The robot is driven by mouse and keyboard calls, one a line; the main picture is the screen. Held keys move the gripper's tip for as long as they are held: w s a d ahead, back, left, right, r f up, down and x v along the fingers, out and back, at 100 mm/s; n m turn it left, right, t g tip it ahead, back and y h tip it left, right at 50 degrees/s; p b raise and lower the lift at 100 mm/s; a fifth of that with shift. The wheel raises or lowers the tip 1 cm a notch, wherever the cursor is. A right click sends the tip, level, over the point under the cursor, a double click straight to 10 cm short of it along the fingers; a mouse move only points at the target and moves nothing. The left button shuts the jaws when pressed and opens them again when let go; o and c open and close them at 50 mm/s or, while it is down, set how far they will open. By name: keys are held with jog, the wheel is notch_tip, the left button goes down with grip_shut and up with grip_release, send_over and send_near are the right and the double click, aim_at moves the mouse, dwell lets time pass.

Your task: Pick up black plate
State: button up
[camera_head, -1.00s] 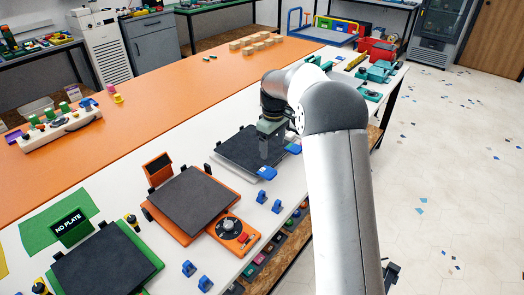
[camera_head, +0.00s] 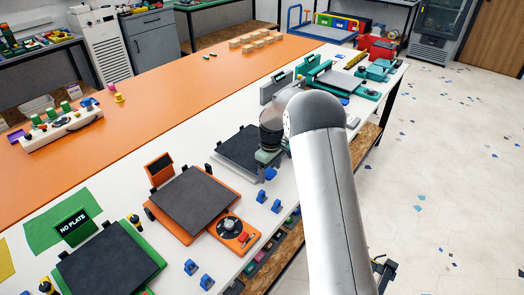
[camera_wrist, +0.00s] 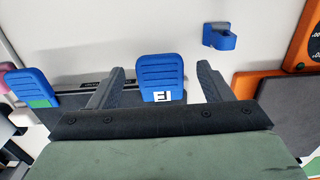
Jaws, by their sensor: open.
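A black plate (camera_head: 238,148) lies flat beside my gripper in the head view, partly hidden by it. My gripper (camera_head: 268,172) is at the plate's right front edge, low over the white table. In the wrist view my gripper (camera_wrist: 161,68) is open. A blue tab (camera_wrist: 160,72) with a white label lies between its fingers, with no clear contact. A second blue tab (camera_wrist: 30,88) with a green patch is left of the fingers. The plate's dark edge (camera_wrist: 82,92) shows in part behind the left finger.
A blue clip (camera_wrist: 222,38) stands close to the right finger. More blue clips (camera_head: 191,267) line the white table's front edge. A "NO PLATE" sign (camera_head: 75,222) stands at the left. Grey and teal machines (camera_head: 335,82) stand beyond my arm. The orange worktop (camera_head: 170,110) is mostly clear.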

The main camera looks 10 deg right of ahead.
jog(key=shift+c, duration=0.3)
jog(key=c, duration=1.4)
jog(key=shift+r, duration=0.1)
